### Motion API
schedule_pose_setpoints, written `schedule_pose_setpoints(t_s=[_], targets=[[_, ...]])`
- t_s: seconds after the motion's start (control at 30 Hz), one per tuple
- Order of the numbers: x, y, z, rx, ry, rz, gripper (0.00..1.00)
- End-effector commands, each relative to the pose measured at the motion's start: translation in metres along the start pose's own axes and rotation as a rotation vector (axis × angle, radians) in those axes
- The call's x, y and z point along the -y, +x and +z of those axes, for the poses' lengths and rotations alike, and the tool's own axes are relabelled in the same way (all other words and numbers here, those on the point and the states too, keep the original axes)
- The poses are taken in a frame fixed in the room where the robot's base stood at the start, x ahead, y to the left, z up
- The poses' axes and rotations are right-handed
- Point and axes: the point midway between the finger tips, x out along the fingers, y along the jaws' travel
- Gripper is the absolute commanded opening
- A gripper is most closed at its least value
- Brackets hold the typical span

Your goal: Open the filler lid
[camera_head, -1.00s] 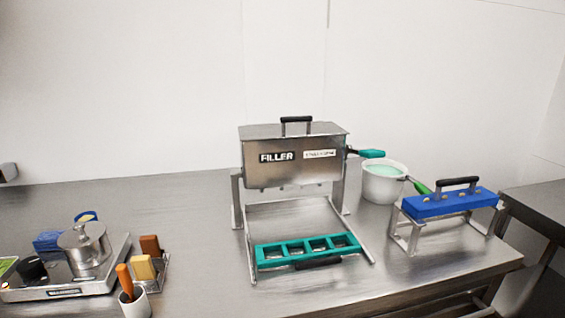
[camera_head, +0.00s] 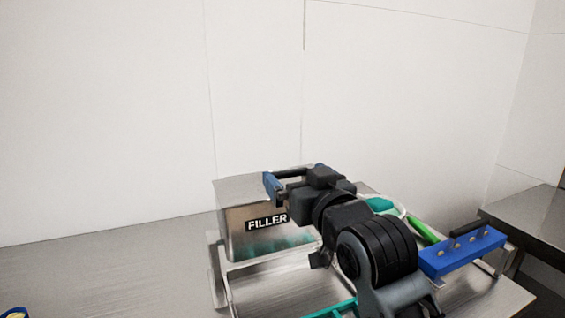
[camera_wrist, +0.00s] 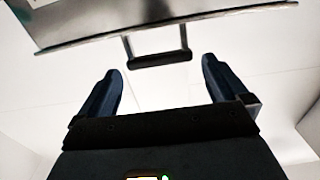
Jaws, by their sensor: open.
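The steel filler (camera_head: 235,234) stands on the table in the head view, partly hidden by my arm. Its flat lid (camera_head: 236,188) looks shut on top. The lid's dark bar handle is largely hidden there by my gripper (camera_head: 272,186), which is at the top of the filler. In the wrist view, the handle (camera_wrist: 160,60) lies crosswise between and slightly beyond the fingertips of my open gripper (camera_wrist: 160,66). The lid edge (camera_wrist: 165,27) runs across the top of that view. I cannot tell whether a finger touches the handle.
A blue block with a dark handle (camera_head: 462,252) sits on a stand at the right. A white tub (camera_head: 402,210) with a green-handled tool (camera_head: 424,231) is behind my arm.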

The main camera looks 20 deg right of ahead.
Motion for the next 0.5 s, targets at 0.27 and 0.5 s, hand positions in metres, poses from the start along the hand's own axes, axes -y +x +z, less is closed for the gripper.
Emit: schedule_pose_setpoints(t_s=[0.27, 0.5], targets=[[0.000, 0.042, -0.001, 0.001, 0.000, 0.000, 1.00], [0.000, 0.057, 0.000, 0.001, 0.000, 0.000, 1.00]])
